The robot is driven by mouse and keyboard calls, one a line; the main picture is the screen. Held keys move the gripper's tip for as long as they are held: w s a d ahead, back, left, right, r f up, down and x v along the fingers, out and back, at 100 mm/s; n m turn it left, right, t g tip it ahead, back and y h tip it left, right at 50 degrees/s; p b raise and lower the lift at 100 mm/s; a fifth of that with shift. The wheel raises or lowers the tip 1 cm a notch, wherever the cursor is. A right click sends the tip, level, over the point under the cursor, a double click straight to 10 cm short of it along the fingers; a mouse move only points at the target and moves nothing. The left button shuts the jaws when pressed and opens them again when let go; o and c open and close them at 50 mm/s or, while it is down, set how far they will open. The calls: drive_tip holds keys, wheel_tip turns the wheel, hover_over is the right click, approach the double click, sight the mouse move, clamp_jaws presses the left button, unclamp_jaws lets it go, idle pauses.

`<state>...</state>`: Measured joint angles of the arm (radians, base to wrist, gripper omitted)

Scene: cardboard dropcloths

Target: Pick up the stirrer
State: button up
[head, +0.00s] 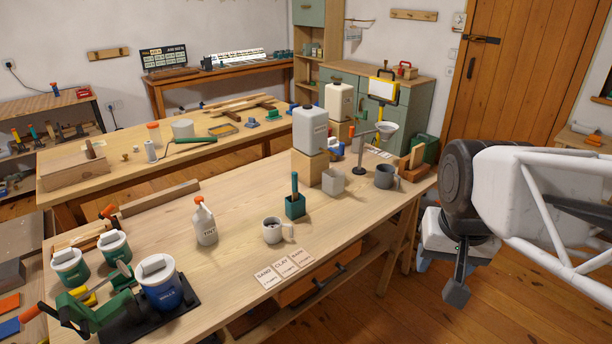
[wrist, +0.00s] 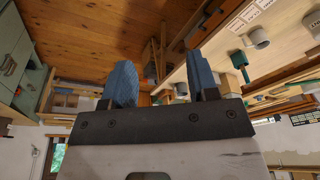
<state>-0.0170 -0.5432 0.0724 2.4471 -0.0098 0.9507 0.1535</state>
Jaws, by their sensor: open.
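A green upright stick (head: 294,185), which may be the stirrer, stands in a dark green square holder (head: 295,207) near the middle of the front workbench. Its lower end is hidden inside the holder. The holder also shows small in the wrist view (wrist: 238,60). A grey-white mug (head: 272,231) with dark contents stands just in front of the holder. My gripper (head: 447,278) hangs off the right side of the bench, over the floor, well away from the holder. In the wrist view its blue fingers (wrist: 161,78) are apart with nothing between them.
The front workbench (head: 240,265) carries a white spray bottle (head: 205,222), labelled cards (head: 284,268), a grey cup (head: 333,181), a dark mug (head: 384,176) and a white jug (head: 310,131) on a wooden block. Lidded tubs (head: 161,284) stand at the left. Open floor surrounds my gripper.

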drive_tip(key=w+a+r+m, duration=0.2)
drive_tip(key=w, duration=0.7)
drive_tip(key=w+a+r+m, duration=0.2)
drive_tip(key=w+a, duration=0.1)
drive_tip(key=w, duration=0.6)
drive_tip(key=m+g, duration=0.2)
drive_tip(key=m, duration=1)
hover_over(294, 173)
drive_tip(key=f, duration=2)
drive_tip(key=shift+d+f, duration=0.2)
drive_tip(key=shift+w+a+f, duration=0.2)
drive_tip(key=shift+a+f, duration=0.05)
drive_tip(key=shift+f, duration=1.3)
